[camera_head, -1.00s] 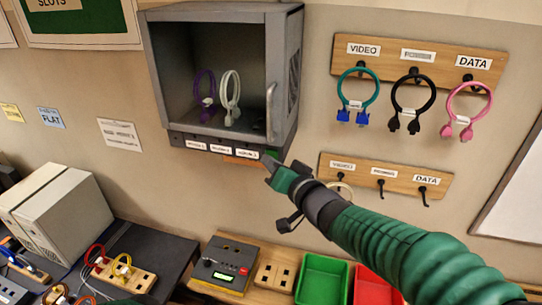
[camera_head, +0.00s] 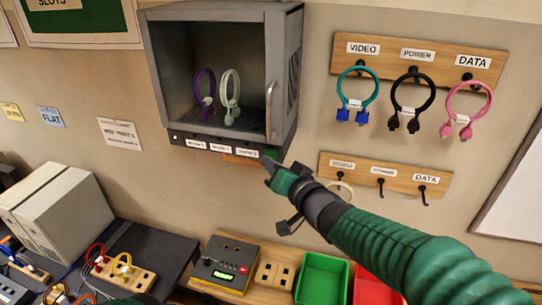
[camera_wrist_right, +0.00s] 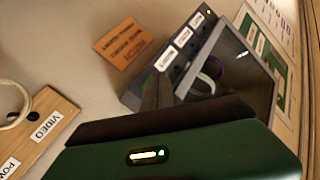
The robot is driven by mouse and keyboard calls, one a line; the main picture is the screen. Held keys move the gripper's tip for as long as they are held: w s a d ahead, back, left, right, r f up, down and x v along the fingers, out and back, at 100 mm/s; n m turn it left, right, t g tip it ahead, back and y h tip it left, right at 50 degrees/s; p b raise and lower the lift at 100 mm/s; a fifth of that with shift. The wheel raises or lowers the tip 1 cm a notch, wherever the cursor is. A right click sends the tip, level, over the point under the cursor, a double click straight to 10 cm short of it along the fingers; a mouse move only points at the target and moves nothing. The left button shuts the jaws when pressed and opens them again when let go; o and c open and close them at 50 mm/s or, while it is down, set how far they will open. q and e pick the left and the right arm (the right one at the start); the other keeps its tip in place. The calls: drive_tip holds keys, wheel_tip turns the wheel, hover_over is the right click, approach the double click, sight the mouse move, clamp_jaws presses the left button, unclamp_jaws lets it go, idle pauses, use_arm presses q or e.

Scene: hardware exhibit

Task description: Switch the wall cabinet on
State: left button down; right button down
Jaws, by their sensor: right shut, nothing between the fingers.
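The grey wall cabinet (camera_head: 291,75) hangs at the upper middle, with a handle at its right front edge. Its lower front strip (camera_head: 183,146) carries several white labels, a small lit yellow lamp (camera_head: 175,137) at the left end and a green part (camera_head: 271,153) at the right end. My right gripper (camera_head: 269,168) is shut and empty, its tip right at the green part; contact cannot be told. In the right wrist view the cabinet (camera_wrist_right: 262,84) shows beyond my gripper, whose tip is partly hidden. My left gripper is not in view.
A purple and a white cable stand inside the cabinet. An orange plate (camera_head: 240,159) is on the wall under it. Cable racks (camera_head: 420,55) hang to the right. Below are a yellow-black device (camera_head: 222,270), a green bin (camera_head: 322,280) and a red bin.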

drive_tip(key=s+a+b, duration=0.2)
drive_tip(key=s, duration=0.3)
drive_tip(key=shift+s, duration=0.4)
drive_tip(key=shift+w, duration=0.1)
drive_tip(key=s+d+f+g+h+b, duration=0.1)
drive_tip(key=d+f+h+b, duration=0.2)
drive_tip(key=f, duration=0.6)
drive_tip(key=s+d+f+g+h+b, duration=0.1)
drive_tip(key=s+d+f+g+b, duration=0.1)
drive_tip(key=d+f+b, duration=0.45)
drive_tip(key=s+d+f+g+h, duration=0.1)
drive_tip(key=d+f, duration=0.1)
drive_tip(key=f, duration=0.9)
drive_tip(key=s+d+f+n+g+h+b, duration=0.1)
drive_tip(key=s+d+f+g+b, duration=0.3)
drive_tip(key=s+f, duration=0.4)
drive_tip(key=s+d+f+n+g+h+b, duration=0.1)
drive_tip(key=s+d+f+g+b, duration=0.3)
drive_tip(key=s+f, duration=0.5)
wheel_tip(320, 180, down, 5)
drive_tip(key=shift+s+d+r, duration=0.1)
drive_tip(key=shift+s+d, duration=0.05)
drive_tip(key=shift+s, duration=0.15)
